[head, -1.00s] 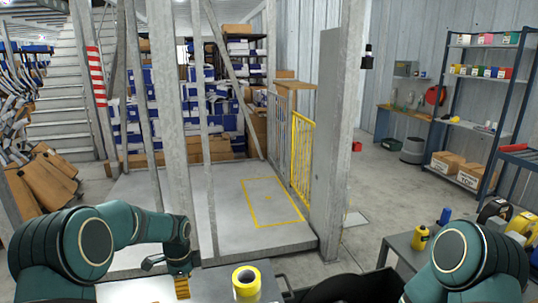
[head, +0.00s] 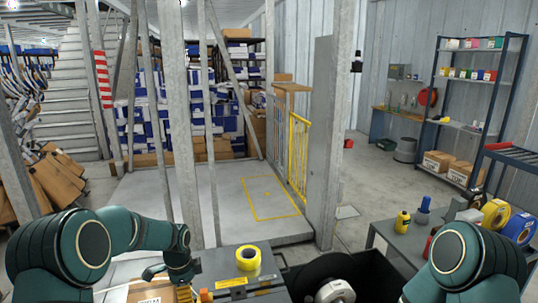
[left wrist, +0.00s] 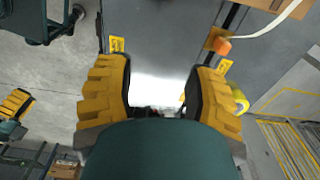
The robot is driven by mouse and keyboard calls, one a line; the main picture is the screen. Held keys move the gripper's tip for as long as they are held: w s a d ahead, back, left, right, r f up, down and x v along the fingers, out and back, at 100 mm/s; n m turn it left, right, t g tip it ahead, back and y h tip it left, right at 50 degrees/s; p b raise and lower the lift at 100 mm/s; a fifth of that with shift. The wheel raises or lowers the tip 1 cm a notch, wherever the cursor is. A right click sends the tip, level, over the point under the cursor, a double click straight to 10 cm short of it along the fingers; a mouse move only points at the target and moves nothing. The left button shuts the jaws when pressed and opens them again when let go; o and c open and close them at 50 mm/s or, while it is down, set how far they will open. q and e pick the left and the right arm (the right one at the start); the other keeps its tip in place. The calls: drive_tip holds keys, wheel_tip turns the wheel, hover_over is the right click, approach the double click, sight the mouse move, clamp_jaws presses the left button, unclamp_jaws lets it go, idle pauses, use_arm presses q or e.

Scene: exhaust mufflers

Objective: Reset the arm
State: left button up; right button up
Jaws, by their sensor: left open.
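My left arm (head: 95,240) comes in from the left in the head view, with its forearm bent down over the workbench. Its gripper is mostly cut off by the bottom edge there. In the left wrist view my left gripper (left wrist: 163,92) has its two yellow ribbed fingers spread apart with nothing between them, above a grey bench surface. Of my right arm (head: 460,262), only the upper part shows in the head view. A yellow ribbed finger (left wrist: 14,106) at the left edge of the wrist view looks like part of my right gripper; the rest is cut off.
A yellow tape roll (head: 248,258) lies on the bench right of my left gripper. A black bin (head: 375,268) holds a metallic muffler (head: 335,292). A side table (head: 400,240) at right carries bottles and rolls. A post (head: 326,140) stands beyond the bench.

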use_arm(q)
drive_tip(key=s+d+f+n+b, duration=0.1)
drive_tip(key=s+d+f, duration=0.1)
drive_tip(key=f, duration=0.2)
drive_tip(key=s+d+f+n+h+b, duration=0.1)
drive_tip(key=s+d+f+n, duration=0.1)
drive_tip(key=f, duration=0.3)
drive_tip(key=s+d+f+n+h+b, duration=0.1)
drive_tip(key=s+d+f+n, duration=0.1)
drive_tip(key=f, duration=0.3)
drive_tip(key=shift+s+d+b, duration=0.35)
drive_tip(key=shift+s+d, duration=0.05)
drive_tip(key=shift+s, duration=0.3)
drive_tip(key=s+d+f+n+b, duration=0.2)
drive_tip(key=s+f+n, duration=0.3)
drive_tip(key=s, duration=0.4)
drive_tip(key=s+d+f+n+t+h+b, duration=0.1)
drive_tip(key=s+d+f+n+b, duration=0.2)
drive_tip(key=s+n, duration=0.3)
drive_tip(key=s+d+f, duration=0.1)
drive_tip(key=s, duration=0.2)
drive_tip(key=shift+d+f+t+h, duration=0.3)
drive_tip(key=shift+f, duration=0.1)
use_arm(e)
wheel_tip(320, 180, down, 10)
drive_tip(key=shift+w, duration=0.35)
use_arm(q)
drive_tip(key=shift+s, duration=0.1)
use_arm(e)
drive_tip(key=shift+r, duration=0.1)
